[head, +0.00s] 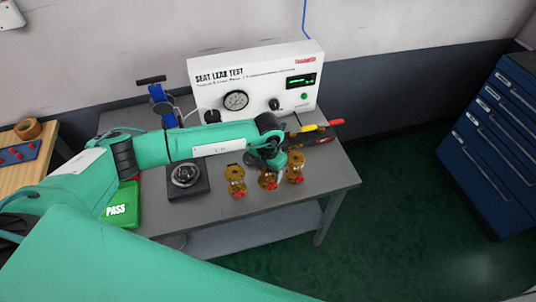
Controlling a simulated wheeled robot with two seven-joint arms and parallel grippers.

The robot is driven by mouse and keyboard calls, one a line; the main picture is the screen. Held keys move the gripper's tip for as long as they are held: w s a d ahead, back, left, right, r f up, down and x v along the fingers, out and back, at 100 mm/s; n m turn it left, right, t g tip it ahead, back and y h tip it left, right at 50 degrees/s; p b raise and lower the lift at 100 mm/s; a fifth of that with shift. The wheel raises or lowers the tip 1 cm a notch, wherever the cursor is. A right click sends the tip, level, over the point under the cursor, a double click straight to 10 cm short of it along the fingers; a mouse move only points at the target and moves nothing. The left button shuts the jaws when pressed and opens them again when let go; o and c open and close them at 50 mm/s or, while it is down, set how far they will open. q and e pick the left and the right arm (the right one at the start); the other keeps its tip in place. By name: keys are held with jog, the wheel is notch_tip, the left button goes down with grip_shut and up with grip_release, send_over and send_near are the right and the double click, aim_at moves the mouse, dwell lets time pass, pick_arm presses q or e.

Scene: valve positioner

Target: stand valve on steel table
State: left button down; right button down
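The grey steel table (330,178) stands in the middle of the view. Three brass valves with red parts are on it near its front edge: a left valve (236,182), a middle valve (268,181) and a right valve (294,168). The left and right valves look upright. My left arm reaches across the table from the left, and its wrist bends down above the middle valve. My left gripper (271,168) is at the top of the middle valve; its fingers are too small and hidden to read, so I cannot tell if it grips. My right gripper is not in view.
A white seat leak test box (255,85) stands at the table's back. A dark square fixture (186,180) and a green PASS box (122,207) are left of the valves. Red- and yellow-handled tools (308,129) lie behind. A blue drawer cabinet (500,140) stands right.

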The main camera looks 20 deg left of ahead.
aim_at(268, 181)
pick_arm(q)
notch_tip(268, 181, down, 2)
jog(key=shift+f, duration=0.2)
notch_tip(268, 181, down, 3)
jog(key=shift+f+p, duration=0.2)
jog(key=shift+p, duration=0.6)
jog(key=shift+f, duration=0.25)
jog(key=shift+f, duration=0.1)
jog(key=shift+c, duration=2)
grip_release()
jog(key=shift+f, duration=0.1)
